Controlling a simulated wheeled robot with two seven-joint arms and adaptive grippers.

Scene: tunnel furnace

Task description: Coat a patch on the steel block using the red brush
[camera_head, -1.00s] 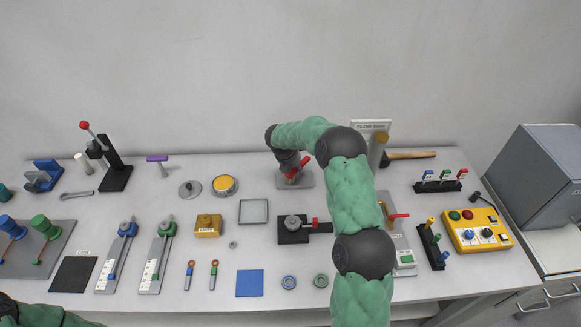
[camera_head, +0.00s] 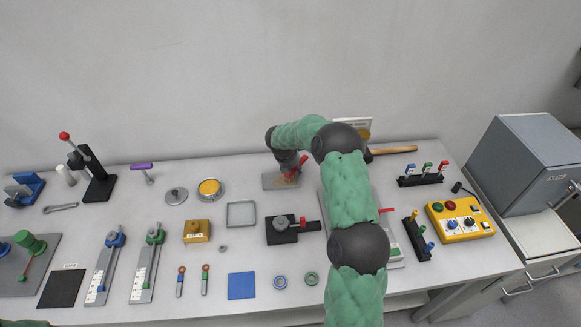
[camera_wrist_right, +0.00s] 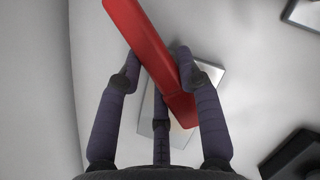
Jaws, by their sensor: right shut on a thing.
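The red brush (camera_wrist_right: 150,48) runs slantwise between the fingers of my right gripper (camera_wrist_right: 158,75) in the right wrist view. The gripper is shut on it. In the head view the right gripper (camera_head: 289,171) is low at the back middle of the table, with the red brush (camera_head: 301,162) tilted in it. The steel block (camera_head: 272,181) is a flat grey plate directly under the gripper and partly hidden by it. It also shows behind the fingers in the right wrist view (camera_wrist_right: 208,74). I cannot tell whether the bristles touch it. My left gripper is out of view.
A black fixture with a red handle (camera_head: 282,230) stands in front of the block. A square grey frame (camera_head: 241,226) and a yellow-topped round tin (camera_head: 209,188) lie to the left. A wooden-handled tool (camera_head: 394,150) lies at the back right. My right forearm hides some table.

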